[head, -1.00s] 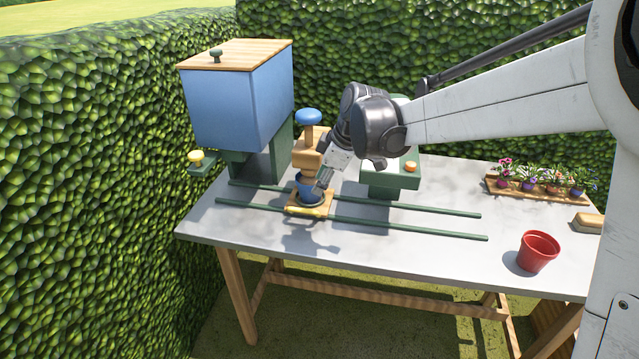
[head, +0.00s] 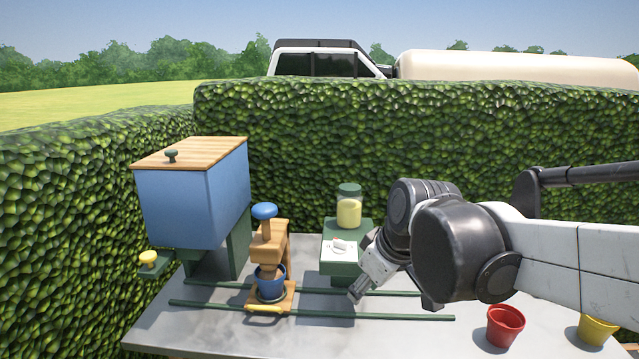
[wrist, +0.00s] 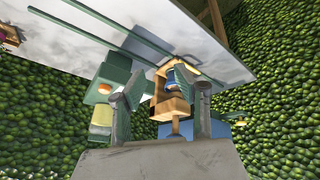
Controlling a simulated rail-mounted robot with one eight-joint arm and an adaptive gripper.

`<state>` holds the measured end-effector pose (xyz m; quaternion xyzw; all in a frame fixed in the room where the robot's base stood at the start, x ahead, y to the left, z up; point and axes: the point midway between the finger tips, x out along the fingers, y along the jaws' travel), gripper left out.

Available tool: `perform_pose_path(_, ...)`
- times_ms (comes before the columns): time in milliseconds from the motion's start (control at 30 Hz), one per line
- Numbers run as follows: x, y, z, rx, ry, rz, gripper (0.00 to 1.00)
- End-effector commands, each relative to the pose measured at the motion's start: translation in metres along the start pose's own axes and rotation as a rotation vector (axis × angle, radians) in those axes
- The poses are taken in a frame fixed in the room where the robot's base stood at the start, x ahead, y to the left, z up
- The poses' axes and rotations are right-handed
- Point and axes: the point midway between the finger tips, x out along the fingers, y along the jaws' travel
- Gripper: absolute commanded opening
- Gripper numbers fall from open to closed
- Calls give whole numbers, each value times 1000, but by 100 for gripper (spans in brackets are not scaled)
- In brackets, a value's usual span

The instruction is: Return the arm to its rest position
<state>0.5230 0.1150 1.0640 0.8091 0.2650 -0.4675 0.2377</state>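My gripper (head: 356,294) hangs over the table to the right of the wooden press (head: 272,245), tilted down to the left. In the wrist view my gripper's fingers (wrist: 163,93) are spread apart with nothing held between them. A blue pot (head: 271,284) stands upright in the press's sliding carriage (head: 286,300), apart from my gripper. The blue pot also shows in the wrist view (wrist: 172,85), beyond the fingers.
A blue hopper (head: 190,205) with a wooden lid stands at the left. A green stand (head: 340,268) with a jar (head: 349,206) is behind my gripper. Two green rails (head: 400,317) cross the table. A red pot (head: 505,325) and a yellow pot (head: 597,329) are at right. Hedges enclose the back and left.

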Motion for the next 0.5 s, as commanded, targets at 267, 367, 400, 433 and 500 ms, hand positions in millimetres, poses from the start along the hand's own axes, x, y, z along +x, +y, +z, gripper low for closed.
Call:
perform_pose_path(267, -37, -3, 78, 276, 20, 108, 30)
perform_pose_path(367, -45, -6, 105, 375, 33, 146, 30)
perform_pose_path(400, -48, -7, 116, 413, 39, 161, 30)
perform_pose_path(433, -50, -8, 124, 443, 44, 172, 30)
perform_pose_path(500, -53, -11, 141, 506, 55, 196, 30)
